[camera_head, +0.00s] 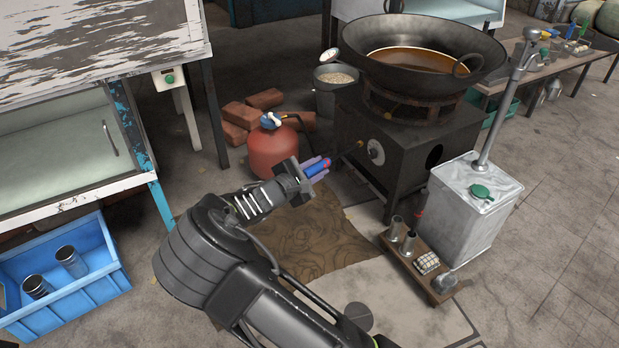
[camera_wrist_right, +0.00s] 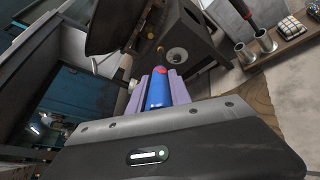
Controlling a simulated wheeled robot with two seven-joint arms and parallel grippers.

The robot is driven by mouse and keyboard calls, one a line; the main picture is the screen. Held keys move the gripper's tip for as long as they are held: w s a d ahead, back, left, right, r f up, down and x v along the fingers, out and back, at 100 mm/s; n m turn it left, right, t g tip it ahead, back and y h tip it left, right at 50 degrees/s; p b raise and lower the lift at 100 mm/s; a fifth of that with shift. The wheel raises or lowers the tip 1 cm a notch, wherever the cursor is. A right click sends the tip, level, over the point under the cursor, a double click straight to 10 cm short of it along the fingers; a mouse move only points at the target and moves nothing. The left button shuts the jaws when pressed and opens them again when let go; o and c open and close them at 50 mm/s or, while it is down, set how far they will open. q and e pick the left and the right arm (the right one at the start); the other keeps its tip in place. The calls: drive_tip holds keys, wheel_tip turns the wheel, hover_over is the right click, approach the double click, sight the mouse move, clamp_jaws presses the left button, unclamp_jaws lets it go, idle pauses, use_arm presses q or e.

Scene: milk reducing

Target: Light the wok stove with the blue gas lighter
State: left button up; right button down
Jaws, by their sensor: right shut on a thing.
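My right gripper (camera_head: 316,166) is shut on the blue gas lighter (camera_head: 318,168), which has a red part on it. The lighter also shows between the purple fingers in the right wrist view (camera_wrist_right: 158,90). The wok stove (camera_head: 398,150) is a dark metal box with a large wok (camera_head: 425,55) of brown liquid on top. The lighter points toward the stove's front, where a round pale knob or disc (camera_head: 376,152) sits. A gap appears between the gripper and the stove. I cannot tell whether a flame burns. My left gripper is not in view.
A red gas cylinder (camera_head: 272,150) stands left of the stove, with bricks (camera_head: 240,122) and a bucket (camera_head: 334,100) behind. A metal can (camera_head: 465,215) and a low wooden tray (camera_head: 425,278) with cups stand to the right. A blue crate (camera_head: 70,290) is at left. Cardboard (camera_head: 320,235) covers the floor.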

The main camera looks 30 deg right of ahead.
drive_tip(key=w+d, duration=0.2)
drive_tip(key=d, duration=0.3)
drive_tip(key=w+d+b, duration=0.1)
drive_tip(key=w+d, duration=0.2)
drive_tip(key=d, duration=0.3)
drive_tip(key=w+d, duration=0.2)
drive_tip(key=d, duration=0.4)
drive_tip(key=shift+w+b, duration=0.2)
drive_tip(key=shift+b, duration=0.2)
drive_tip(key=shift+w+d, duration=0.15)
drive_tip(key=shift+d, duration=0.2)
idle(0.7)
drive_tip(key=shift+s+a, duration=0.2)
drive_tip(key=shift+a, duration=0.35)
drive_tip(key=shift+s+a+b, duration=0.15)
drive_tip(key=shift+s+a, duration=0.45)
drive_tip(key=shift+a, duration=0.75)
drive_tip(key=shift+s+a+b, duration=0.2)
drive_tip(key=shift+s+a, duration=0.4)
drive_tip(key=shift+a, duration=0.75)
drive_tip(key=shift+s+a+b, duration=0.15)
drive_tip(key=shift+s+a, duration=0.45)
drive_tip(key=shift+a, duration=0.75)
